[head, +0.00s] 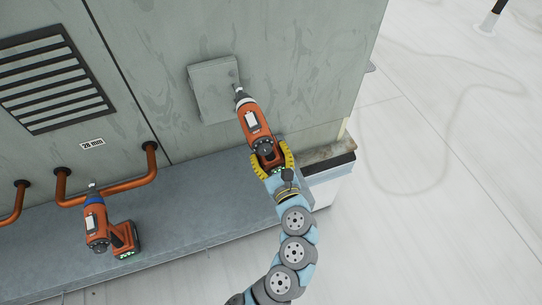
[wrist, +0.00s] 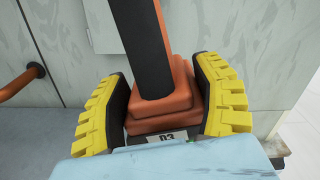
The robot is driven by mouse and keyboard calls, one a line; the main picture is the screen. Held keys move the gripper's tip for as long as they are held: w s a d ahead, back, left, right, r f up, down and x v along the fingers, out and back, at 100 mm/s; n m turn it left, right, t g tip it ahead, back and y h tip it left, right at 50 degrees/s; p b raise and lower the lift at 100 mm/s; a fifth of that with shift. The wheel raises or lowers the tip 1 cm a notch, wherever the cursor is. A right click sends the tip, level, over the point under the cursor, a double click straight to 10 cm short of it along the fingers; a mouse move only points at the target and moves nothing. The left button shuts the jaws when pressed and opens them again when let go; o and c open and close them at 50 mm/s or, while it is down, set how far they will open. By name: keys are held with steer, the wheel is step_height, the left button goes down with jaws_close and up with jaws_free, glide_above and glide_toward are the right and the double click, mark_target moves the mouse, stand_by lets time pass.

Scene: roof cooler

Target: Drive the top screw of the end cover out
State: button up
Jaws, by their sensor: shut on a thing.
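The end cover (head: 209,88) is a grey raised plate on the cooler's wall in the head view. My gripper (head: 272,163) is shut on an orange and black power driver (head: 254,124), its yellow fingers on either side of the base. The driver's tip points up at the cover's right part, near its upper right side. Whether the tip touches the top screw cannot be told; the screw is not clear there. In the wrist view the yellow fingers clasp the driver's orange base (wrist: 165,104), and a label reading about "D3" shows below it.
A second orange driver with a blue collar (head: 100,226) stands on the grey ledge (head: 190,208) at the left. Copper pipes (head: 110,189) bend out of the wall above it. A louvred vent (head: 52,82) is at upper left. The pale roof at right is mostly clear.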

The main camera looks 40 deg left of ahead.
steer(key=shift+r+x, duration=0.2)
steer(key=shift+x, duration=1.3)
steer(key=shift+w, duration=0.1)
stand_by(0.3)
